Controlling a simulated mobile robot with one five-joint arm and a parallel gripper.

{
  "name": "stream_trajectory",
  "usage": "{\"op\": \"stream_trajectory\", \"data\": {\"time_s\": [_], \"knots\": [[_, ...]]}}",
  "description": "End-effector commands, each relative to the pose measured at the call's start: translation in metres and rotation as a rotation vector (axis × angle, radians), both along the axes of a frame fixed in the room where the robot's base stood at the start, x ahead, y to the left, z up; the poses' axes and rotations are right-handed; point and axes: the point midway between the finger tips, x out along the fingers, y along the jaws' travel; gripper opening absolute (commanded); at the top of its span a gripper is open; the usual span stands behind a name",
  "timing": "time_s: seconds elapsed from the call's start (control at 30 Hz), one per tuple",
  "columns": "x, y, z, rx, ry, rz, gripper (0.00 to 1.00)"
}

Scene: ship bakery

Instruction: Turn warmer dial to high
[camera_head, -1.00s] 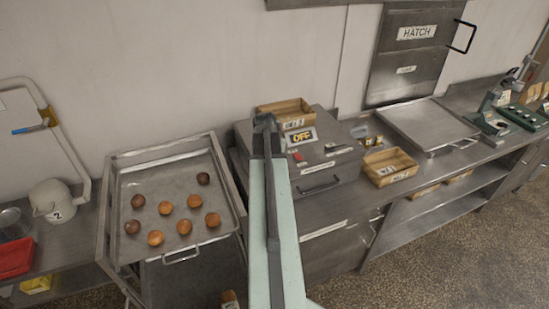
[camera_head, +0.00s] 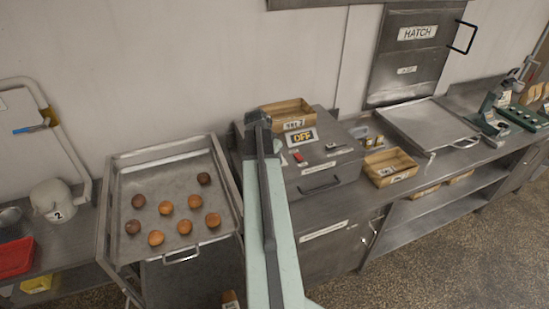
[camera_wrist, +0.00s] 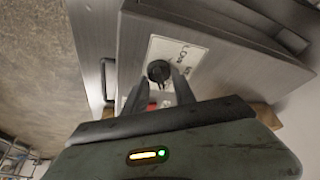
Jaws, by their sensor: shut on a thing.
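In the wrist view, the dark round dial (camera_wrist: 158,70) sits on a white label plate (camera_wrist: 178,58) on the warmer's face. My gripper (camera_wrist: 159,78) has one finger on each side of the dial and is shut on it. In the head view my gripper (camera_head: 257,120) is at the warmer's left end, and the dial is hidden there. The dial's pointer setting is too small to read.
A tray (camera_head: 120,205) with several buns stands left of the warmer. A wooden box (camera_head: 285,108) sits behind the display, and another wooden box (camera_head: 390,165) is to the right. A small red part (camera_wrist: 153,105) shows between my fingers.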

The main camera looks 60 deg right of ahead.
Motion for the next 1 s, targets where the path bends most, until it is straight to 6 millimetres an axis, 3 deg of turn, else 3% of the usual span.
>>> {"op": "stream_trajectory", "data": {"time_s": [0.17, 0.2, 0.27, 0.67, 1.0], "knots": [[-0.003, -0.001, 0.000, -0.001, 0.005, -0.003, 0.00], [-0.003, -0.001, 0.000, -0.001, 0.005, -0.003, 0.37], [-0.003, -0.001, 0.000, 0.000, 0.004, -0.003, 0.54], [-0.001, 0.001, 0.005, 0.000, 0.001, 0.001, 0.54], [0.001, 0.022, 0.061, -0.001, 0.002, 0.000, 0.54]]}}
